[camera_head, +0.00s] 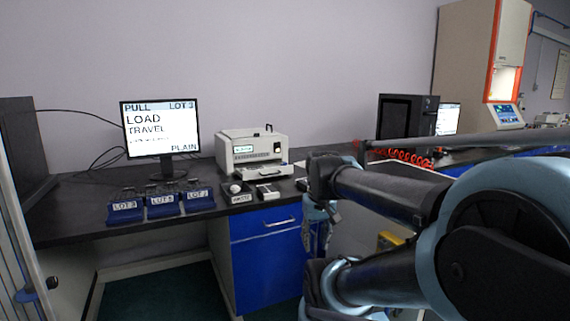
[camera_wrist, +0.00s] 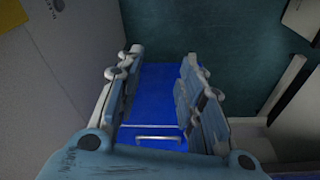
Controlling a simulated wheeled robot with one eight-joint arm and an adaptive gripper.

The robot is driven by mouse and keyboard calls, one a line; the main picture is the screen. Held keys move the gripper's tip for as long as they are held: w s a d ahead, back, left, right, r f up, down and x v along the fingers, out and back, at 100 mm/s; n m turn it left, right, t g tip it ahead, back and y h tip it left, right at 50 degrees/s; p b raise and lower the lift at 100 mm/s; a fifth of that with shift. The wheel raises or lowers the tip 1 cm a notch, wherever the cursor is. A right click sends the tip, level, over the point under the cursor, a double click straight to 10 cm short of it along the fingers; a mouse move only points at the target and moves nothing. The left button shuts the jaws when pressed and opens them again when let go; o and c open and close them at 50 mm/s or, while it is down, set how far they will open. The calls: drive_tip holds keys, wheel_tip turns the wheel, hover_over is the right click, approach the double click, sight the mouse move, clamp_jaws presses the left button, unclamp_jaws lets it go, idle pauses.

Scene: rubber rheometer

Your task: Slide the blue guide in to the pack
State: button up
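I cannot make out a blue guide or a pack for certain in either view. A beige printer-like machine (camera_head: 253,149) with a small lit display stands on the dark bench, and a pale tray-like part (camera_head: 264,172) sits at its front. My gripper (camera_head: 317,240) hangs low in front of the blue cabinet, right of its drawer handle in the head view. In the wrist view my gripper (camera_wrist: 163,62) has its two fingers apart with nothing between them. The cabinet's blue front and handle (camera_wrist: 158,138) show below and beyond the fingers.
Blue holders marked as lots (camera_head: 162,206) stand at the bench's front left. A small black tray (camera_head: 238,197) and another small item (camera_head: 267,192) sit right of them. A monitor (camera_head: 161,128) reads PULL, LOT 3, LOAD, TRAVEL, PLAIN. A red coiled cable (camera_head: 402,157) lies farther right.

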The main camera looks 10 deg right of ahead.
drive_tip(key=w+r, duration=1.8)
drive_tip(key=w+r+n+g, duration=0.1)
drive_tip(key=w+r, duration=0.4)
drive_tip(key=w, duration=0.4)
drive_tip(key=w+r+n, duration=0.1)
drive_tip(key=w+r, duration=0.5)
drive_tip(key=w, duration=0.3)
drive_tip(key=n+g, duration=0.1)
hover_over(285, 162)
wheel_tip(285, 162, down, 6)
wheel_tip(285, 162, down, 17)
drive_tip(key=shift+w+f, duration=0.1)
drive_tip(key=shift+w, duration=0.05)
drive_tip(key=shift+c, duration=0.2)
clamp_jaws()
